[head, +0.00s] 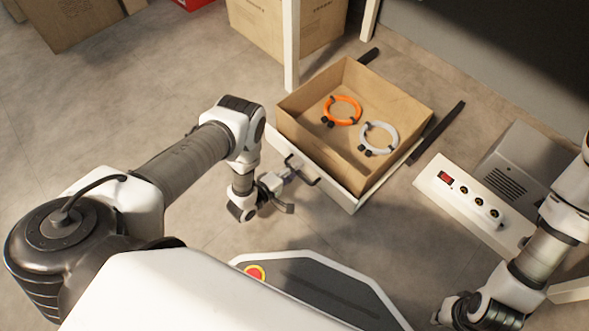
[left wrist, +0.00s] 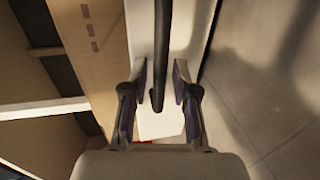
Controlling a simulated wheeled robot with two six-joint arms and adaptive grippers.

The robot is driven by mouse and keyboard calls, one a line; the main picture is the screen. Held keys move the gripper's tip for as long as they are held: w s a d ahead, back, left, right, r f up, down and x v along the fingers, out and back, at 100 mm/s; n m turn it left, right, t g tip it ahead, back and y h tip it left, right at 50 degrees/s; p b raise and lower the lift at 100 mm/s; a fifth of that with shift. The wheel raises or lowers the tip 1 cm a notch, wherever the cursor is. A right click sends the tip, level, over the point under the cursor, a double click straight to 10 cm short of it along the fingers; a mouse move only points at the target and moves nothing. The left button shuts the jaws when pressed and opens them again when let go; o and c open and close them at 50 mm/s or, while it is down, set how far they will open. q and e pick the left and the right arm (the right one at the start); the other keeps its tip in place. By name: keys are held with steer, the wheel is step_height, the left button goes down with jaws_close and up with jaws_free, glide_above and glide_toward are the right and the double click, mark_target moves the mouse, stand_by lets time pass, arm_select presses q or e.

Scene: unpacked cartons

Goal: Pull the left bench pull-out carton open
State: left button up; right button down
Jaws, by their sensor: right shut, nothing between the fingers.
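The left bench pull-out carton (head: 395,95) is a brown open box with a white front board (head: 335,187) and a dark bar handle (head: 303,168). It stands out between its dark rails, its inside showing. My left gripper (head: 288,190) is at the handle. In the left wrist view the dark handle bar (left wrist: 162,50) runs between the two open fingers (left wrist: 160,88), with a gap visible on each side. The white front board is behind it. My right gripper (head: 455,312) is low at the right, shut and empty, partly hard to make out.
An orange ring (head: 343,110) and a white ring (head: 379,138) lie in the carton. A dark rail (head: 437,133) runs beside it. A white power strip (head: 460,191) and a grey vented box (head: 518,160) stand at the right. Floor left of the carton is clear.

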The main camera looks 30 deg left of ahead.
arm_select(q)
steer(key=v, duration=1.2)
